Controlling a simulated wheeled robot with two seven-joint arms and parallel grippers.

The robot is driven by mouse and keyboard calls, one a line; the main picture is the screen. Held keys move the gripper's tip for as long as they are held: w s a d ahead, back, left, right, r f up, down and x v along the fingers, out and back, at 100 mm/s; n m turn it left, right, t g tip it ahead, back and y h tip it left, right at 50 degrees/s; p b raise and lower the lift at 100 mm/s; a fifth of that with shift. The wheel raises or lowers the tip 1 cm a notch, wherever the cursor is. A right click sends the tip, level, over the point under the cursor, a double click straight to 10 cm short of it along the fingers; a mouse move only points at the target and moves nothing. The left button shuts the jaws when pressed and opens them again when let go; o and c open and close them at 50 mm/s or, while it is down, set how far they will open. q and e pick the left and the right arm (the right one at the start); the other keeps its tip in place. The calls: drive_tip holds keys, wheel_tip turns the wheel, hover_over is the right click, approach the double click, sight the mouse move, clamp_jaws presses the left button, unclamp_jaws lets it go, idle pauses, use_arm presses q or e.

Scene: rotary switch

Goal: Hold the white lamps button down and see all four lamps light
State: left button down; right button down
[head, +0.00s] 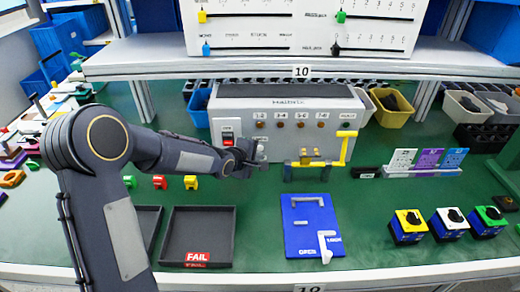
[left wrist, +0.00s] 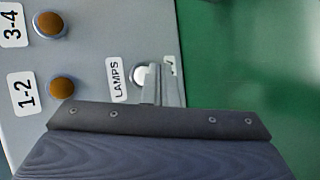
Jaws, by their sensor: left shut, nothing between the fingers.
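The grey tester box (head: 350,150) stands at the back middle. Its lamps, 1-2 (head: 260,125), 3-4 (head: 280,125), 5-6 (head: 300,125) and 7-8 (head: 320,125), look dull brown and unlit. Lamps 1-2 (left wrist: 61,88) and 3-4 (left wrist: 50,24) show in the left wrist view, also dull. The white lamps button (left wrist: 140,76) sits beside the LAMPS label (left wrist: 116,79). My left gripper (head: 262,158) is shut and empty at the box's lower front. Its fingertips (left wrist: 168,72) partly overlap the button; I cannot tell whether they press it. My right gripper is out of view.
A yellow crank-shaped handle (head: 345,150) stands right of my left gripper. A red rocker switch (head: 228,141) is on the box's left. A blue OPEN board (head: 312,240) and a FAIL tray (head: 170,256) lie in front. Rotary switches (head: 449,225) stand at the right.

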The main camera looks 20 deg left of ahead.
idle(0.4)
use_arm(q)
drive_tip(key=shift+w+a, duration=0.15)
drive_tip(key=shift+w, duration=0.25)
drive_tip(key=shift+w+a, duration=0.1)
drive_tip(key=shift+w, duration=0.3)
idle(2.0)
idle(1.2)
drive_tip(key=shift+s, duration=0.4)
drive_tip(key=shift+s+d+b, duration=0.25)
drive_tip(key=shift+s+b, duration=0.05)
drive_tip(key=shift+s, duration=0.1)
